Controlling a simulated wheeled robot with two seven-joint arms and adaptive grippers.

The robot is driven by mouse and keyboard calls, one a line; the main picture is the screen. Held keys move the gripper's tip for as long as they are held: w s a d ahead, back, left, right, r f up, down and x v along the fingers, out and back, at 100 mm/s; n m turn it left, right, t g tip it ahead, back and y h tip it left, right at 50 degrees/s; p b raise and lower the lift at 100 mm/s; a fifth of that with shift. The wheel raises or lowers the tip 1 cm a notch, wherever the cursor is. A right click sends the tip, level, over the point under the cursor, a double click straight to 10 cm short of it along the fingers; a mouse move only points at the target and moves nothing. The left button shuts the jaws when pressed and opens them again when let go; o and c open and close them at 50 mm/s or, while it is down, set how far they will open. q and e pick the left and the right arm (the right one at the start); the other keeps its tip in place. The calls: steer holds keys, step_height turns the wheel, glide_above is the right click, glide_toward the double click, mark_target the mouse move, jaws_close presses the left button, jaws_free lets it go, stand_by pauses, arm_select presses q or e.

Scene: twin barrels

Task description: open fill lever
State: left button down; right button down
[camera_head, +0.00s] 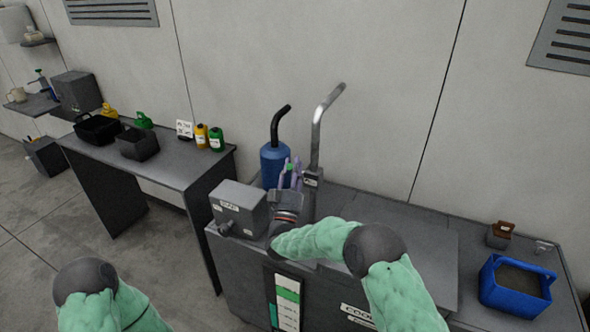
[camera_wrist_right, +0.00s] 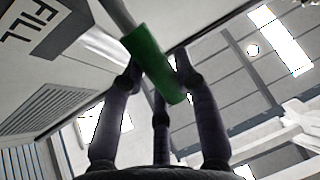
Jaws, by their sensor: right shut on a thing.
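The fill lever's green handle (camera_wrist_right: 152,58) sits on a grey rod in the right wrist view, beside a panel marked FILL (camera_wrist_right: 38,32). In the head view only a small green bit of the handle (camera_head: 291,168) shows between purple fingers. My right gripper (camera_head: 290,178) is shut on the handle, close to the base of a tall bent metal spout (camera_head: 317,135). Its dark fingers (camera_wrist_right: 160,85) surround the handle in the wrist view. My left forearm shows at the lower left of the head view; its gripper is out of view.
A blue cylinder with a black bent pipe (camera_head: 273,162) stands behind the gripper. A grey labelled box (camera_head: 239,208) is close on its left. A blue bin (camera_head: 515,290) sits at the right of the counter. A side table (camera_head: 180,166) holds black bins and bottles.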

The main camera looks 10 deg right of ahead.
steer(key=shift+a+f, duration=0.1)
steer(key=shift+f, duration=0.1)
steer(key=c, duration=1.2)
jaws_free()
steer(key=shift+r, duration=0.1)
steer(key=shift+o, duration=0.2)
steer(key=shift+s, duration=0.1)
steer(key=v, duration=1.2)
